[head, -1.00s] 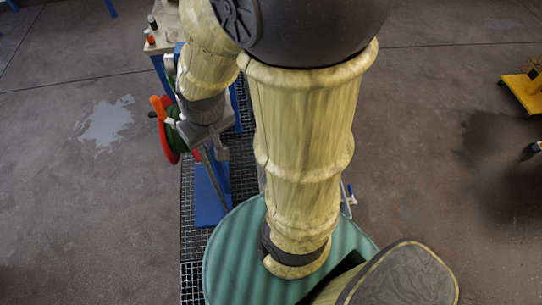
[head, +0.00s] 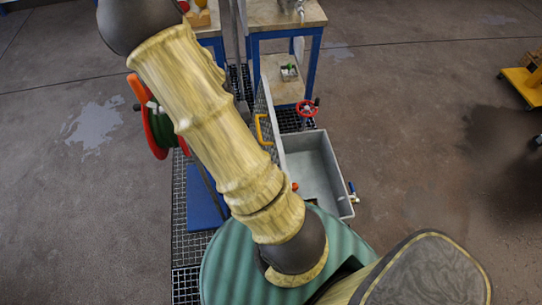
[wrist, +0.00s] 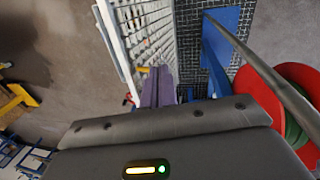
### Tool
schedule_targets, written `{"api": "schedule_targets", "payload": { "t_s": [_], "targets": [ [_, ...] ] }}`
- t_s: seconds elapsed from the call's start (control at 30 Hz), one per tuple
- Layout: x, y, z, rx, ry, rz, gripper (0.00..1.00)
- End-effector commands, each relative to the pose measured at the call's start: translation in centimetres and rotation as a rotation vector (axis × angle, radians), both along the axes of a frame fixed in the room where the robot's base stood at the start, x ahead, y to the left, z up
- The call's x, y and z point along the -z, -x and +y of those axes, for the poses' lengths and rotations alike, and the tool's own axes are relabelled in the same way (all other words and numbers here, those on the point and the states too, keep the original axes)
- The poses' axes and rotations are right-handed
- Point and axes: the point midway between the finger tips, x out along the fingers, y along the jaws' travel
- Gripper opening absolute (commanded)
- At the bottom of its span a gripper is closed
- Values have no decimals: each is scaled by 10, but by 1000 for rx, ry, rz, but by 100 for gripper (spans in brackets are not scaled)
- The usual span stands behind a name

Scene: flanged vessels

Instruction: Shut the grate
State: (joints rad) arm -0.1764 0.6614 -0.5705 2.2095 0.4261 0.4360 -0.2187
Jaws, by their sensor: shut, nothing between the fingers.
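The grate (head: 262,105) is a grey mesh panel with a yellow handle (head: 263,130). It stands raised along the left side of an open grey basin (head: 312,165) in the head view. In the wrist view a pale slatted panel, seemingly the grate (wrist: 140,30), runs up from the fingers, with a bit of yellow beside them. My gripper (wrist: 160,78) shows there as two purple fingers, shut and empty, near the panel's lower end; I cannot tell whether they touch it. My arm hides the gripper in the head view.
A red valve wheel (head: 307,108) stands at the basin's far end. A red and green hose reel (head: 158,130) and a thin upright pole (wrist: 265,75) are close to my arm. Blue-framed tables (head: 287,20) stand behind.

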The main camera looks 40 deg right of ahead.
Motion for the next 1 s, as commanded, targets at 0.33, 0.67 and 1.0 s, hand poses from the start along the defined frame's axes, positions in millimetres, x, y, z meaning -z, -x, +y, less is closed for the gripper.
{"api": "schedule_targets", "payload": {
  "t_s": [0.33, 0.67, 1.0],
  "targets": [
    [56, -9, -49, 71, 120, 46, 0],
    [56, -9, -49, 71, 118, 46, 0],
    [96, -2, -59, 73, 117, 49, 0]
  ]
}}
